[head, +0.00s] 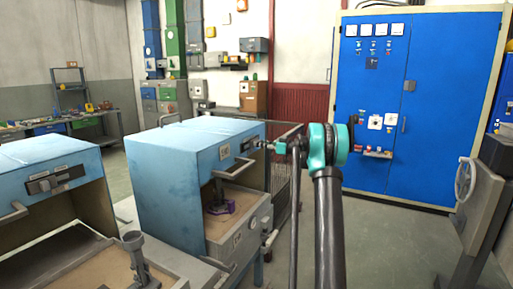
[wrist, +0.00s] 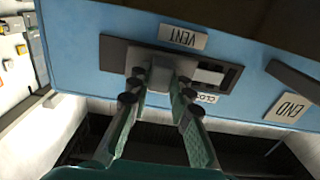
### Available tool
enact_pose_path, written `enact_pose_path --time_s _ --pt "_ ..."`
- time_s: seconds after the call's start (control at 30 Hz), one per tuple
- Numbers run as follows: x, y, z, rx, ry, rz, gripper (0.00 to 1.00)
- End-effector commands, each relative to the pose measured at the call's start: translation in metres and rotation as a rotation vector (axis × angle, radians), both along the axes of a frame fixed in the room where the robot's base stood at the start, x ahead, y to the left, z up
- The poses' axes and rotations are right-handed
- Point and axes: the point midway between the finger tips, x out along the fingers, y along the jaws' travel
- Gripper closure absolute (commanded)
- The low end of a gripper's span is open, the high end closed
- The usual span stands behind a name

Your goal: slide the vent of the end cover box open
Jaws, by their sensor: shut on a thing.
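The end cover box (head: 165,160) is a light blue box with an open front, in the middle of the head view. Its vent (head: 250,144) is a dark slotted plate high on the front. In the wrist view, which is upside down, the vent plate (wrist: 114,55) lies beside a VENT label (wrist: 183,37) and a partly hidden CLOSE label (wrist: 207,98). An END label (wrist: 287,107) is at the right. My gripper (wrist: 160,82) is shut on the grey vent knob (wrist: 161,70), left of a dark slot part. In the head view my gripper (head: 264,145) reaches the vent from the right.
A second blue box (head: 45,165) with a similar vent and handle stands at the left. A bar handle (head: 232,169) sticks out below the vent. A purple part (head: 220,208) lies inside the end cover box.

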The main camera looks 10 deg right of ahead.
Motion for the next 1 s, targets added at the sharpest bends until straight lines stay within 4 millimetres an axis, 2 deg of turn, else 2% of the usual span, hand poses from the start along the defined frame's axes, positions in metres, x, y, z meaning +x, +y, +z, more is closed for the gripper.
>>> enact_pose_path --time_s 0.37,0.4,0.57,0.87,1.0 --pt "0.006 -0.006 0.001 0.001 0.0 -0.005 1.0" --pt "0.006 -0.006 0.001 0.001 0.0 -0.006 0.77" --pt "0.006 -0.006 0.001 0.001 -0.001 -0.005 0.59" --pt "0.004 -0.005 0.0 0.0 0.0 -0.002 0.59" --pt "-0.002 -0.015 0.0 0.0 0.0 -0.002 0.59"
